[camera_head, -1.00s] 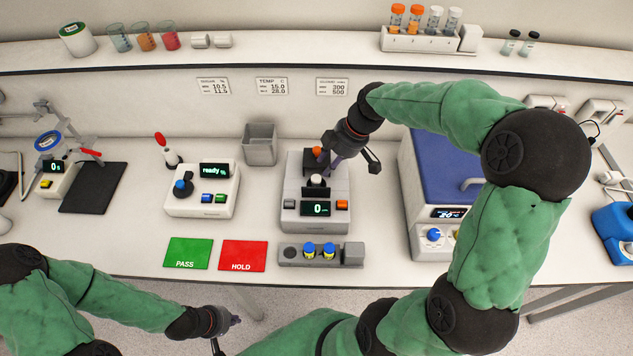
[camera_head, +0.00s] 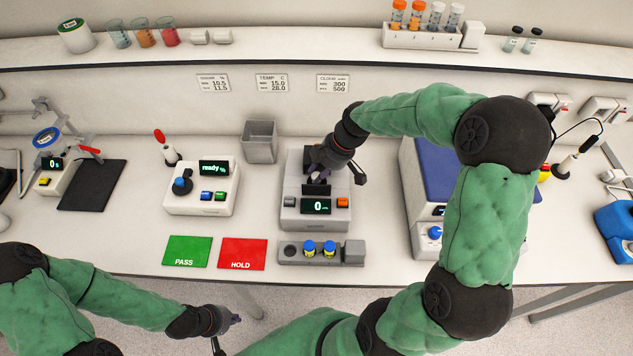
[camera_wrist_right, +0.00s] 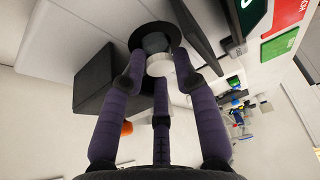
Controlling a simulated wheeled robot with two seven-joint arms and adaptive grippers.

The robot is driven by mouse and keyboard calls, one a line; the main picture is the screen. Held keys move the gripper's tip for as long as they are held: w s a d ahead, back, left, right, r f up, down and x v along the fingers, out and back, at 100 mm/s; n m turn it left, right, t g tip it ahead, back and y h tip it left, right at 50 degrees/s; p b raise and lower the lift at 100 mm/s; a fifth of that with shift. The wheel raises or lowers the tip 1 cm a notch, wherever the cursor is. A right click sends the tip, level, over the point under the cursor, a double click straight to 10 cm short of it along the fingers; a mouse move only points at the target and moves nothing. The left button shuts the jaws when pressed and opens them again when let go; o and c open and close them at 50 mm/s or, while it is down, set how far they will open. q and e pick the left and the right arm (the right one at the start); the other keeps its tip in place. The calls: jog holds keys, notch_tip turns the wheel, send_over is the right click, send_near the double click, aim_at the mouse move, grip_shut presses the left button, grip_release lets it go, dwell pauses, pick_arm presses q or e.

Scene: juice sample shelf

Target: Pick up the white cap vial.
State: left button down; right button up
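The white cap (camera_wrist_right: 160,65) of the vial shows in the right wrist view, between my right fingertips, above a dark round well (camera_wrist_right: 155,38). The vial's body is mostly hidden below the cap. My right gripper (camera_wrist_right: 161,74) has its fingers around the cap with small gaps at the sides, so it looks open. In the head view my right gripper (camera_head: 318,174) is over the grey meter (camera_head: 316,222) with the "0" display, and hides the cap. My left gripper (camera_head: 230,319) is low near the table's front edge, away from the vial; its fingers are too small to read.
A raised dark lid (camera_wrist_right: 199,30) is close to my right fingers. A grey bin (camera_head: 260,142), the "ready" device (camera_head: 202,198) and green and red mats (camera_head: 243,254) lie left; a blue-lidded box (camera_head: 437,175) stands right.

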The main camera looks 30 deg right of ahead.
grip_shut()
